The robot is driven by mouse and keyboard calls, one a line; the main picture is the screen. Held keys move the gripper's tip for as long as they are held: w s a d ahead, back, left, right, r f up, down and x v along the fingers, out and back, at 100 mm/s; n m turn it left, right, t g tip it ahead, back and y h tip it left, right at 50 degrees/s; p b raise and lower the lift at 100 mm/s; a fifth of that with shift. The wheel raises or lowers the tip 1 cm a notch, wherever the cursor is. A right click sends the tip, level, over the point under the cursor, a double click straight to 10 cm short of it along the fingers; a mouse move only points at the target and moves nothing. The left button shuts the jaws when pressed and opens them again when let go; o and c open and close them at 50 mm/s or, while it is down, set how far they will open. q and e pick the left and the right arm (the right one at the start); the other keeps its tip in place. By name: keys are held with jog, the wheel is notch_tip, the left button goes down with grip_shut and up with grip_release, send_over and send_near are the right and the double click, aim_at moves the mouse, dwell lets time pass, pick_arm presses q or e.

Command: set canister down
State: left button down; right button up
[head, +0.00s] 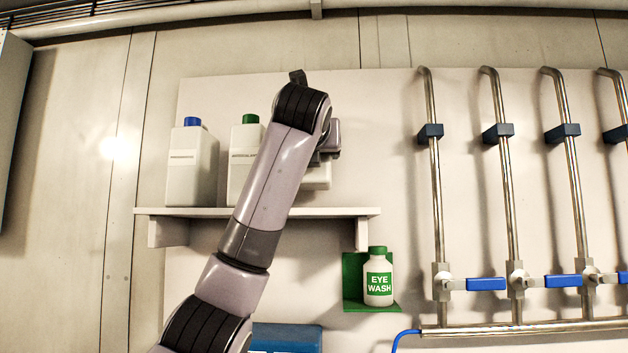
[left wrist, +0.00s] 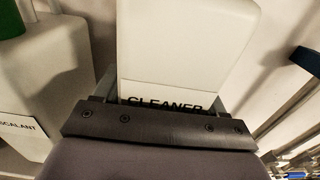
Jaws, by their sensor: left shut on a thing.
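My left gripper (head: 324,155) is at the right part of the wall shelf (head: 335,212), largely hidden behind my own arm. It is shut on a white canister (head: 318,179), of which only a lower part shows in the head view. The canister's visible lower edge appears slightly above the shelf top; contact cannot be told. In the left wrist view, the canister (left wrist: 185,45) carries the label "CLEANER" and sits between the fingers of the gripper (left wrist: 160,98). Its cap is out of view. My right gripper is not in view.
A blue-capped canister (head: 192,168) and a green-capped canister (head: 240,160) stand on the shelf to the left. An eye wash bottle (head: 378,281) stands on a green bracket (head: 352,283) below. Metal pipes (head: 437,200) with blue-handled valves are at right.

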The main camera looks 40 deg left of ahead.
aim_at(314, 187)
pick_arm(q)
jog(key=shift+s+f+b, duration=0.1)
jog(key=shift+f+b, duration=0.45)
jog(key=shift+f, duration=1.4)
jog(key=shift+d+r, duration=0.1)
jog(key=shift+c, duration=2.2)
grip_release()
jog(key=shift+f, duration=0.25)
jog(key=o, duration=0.4)
jog(key=shift+c, duration=0.2)
jog(key=shift+r, duration=0.15)
